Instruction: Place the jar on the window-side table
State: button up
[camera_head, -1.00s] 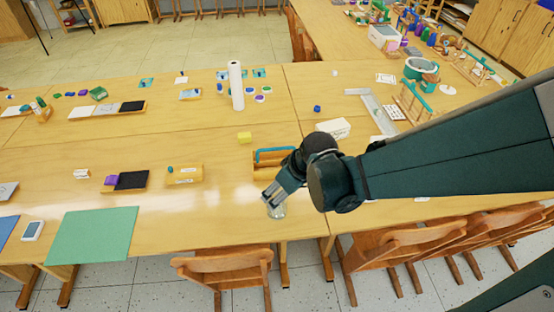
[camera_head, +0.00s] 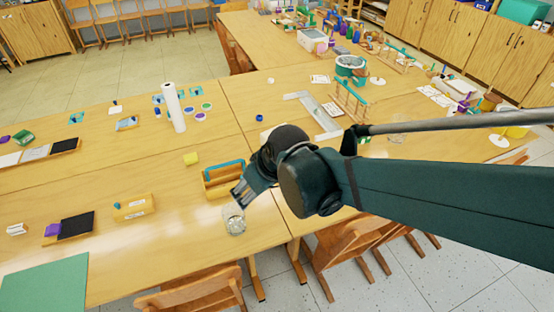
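A small clear glass jar (camera_head: 235,222) is at the near edge of the long wooden table in the head view, just in front of a wooden caddy with a teal handle. My gripper (camera_head: 238,200) points down at it, with its fingertips at the jar's rim. I cannot tell whether the fingers are closed on the jar or only close to it. The jar looks upright, and whether its base touches the tabletop is unclear. No window shows, so I cannot tell which table is the window-side one.
The caddy (camera_head: 210,186) stands close behind the jar. Another table (camera_head: 262,50) extends at the back. Chairs (camera_head: 345,245) line the near edge.

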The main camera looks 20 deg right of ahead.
jog(key=s+d+r+m+t+h, duration=0.1)
jog(key=s+d+r+m+t, duration=0.1)
jog(key=s+d+r+m, duration=0.2)
jog(key=shift+s+d+r+h, duration=0.3)
jog(key=shift+s+d+r, duration=1.55)
jog(key=shift+r, duration=0.95)
jog(key=shift+s+a+f, duration=0.1)
jog(key=shift+s+a, duration=0.05)
jog(key=shift+a, duration=0.05)
